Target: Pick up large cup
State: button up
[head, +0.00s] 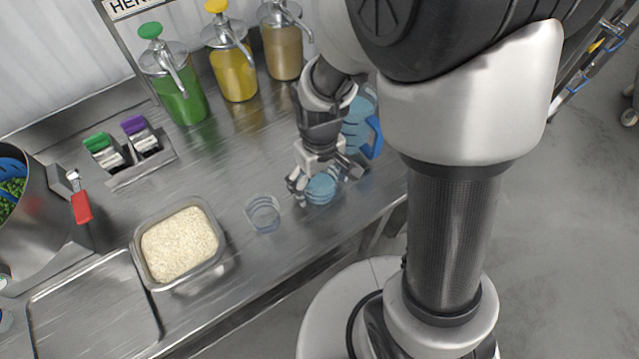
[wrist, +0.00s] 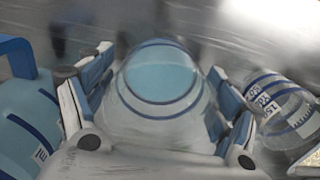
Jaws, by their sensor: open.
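A clear cup with blue rings and a blue tint (head: 321,188) stands near the front edge of the steel counter. My gripper (head: 321,176) is open around it, one finger on each side. In the wrist view the same cup (wrist: 160,80) fills the space between the fingers; whether they touch it I cannot tell. A second clear cup with blue markings (head: 263,212) stands to its left in the head view, and right of the fingers in the wrist view (wrist: 285,110). My gripper and arm partly hide the area behind the cup.
A blue-handled jug (head: 362,125) stands close behind on the right, left of the fingers in the wrist view (wrist: 25,115). A rice tub (head: 217,263) stands at left. Pump bottles (head: 232,70) line the back. Open counter (head: 225,165) lies left of my gripper.

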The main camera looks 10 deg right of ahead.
jog(key=c, duration=1.3)
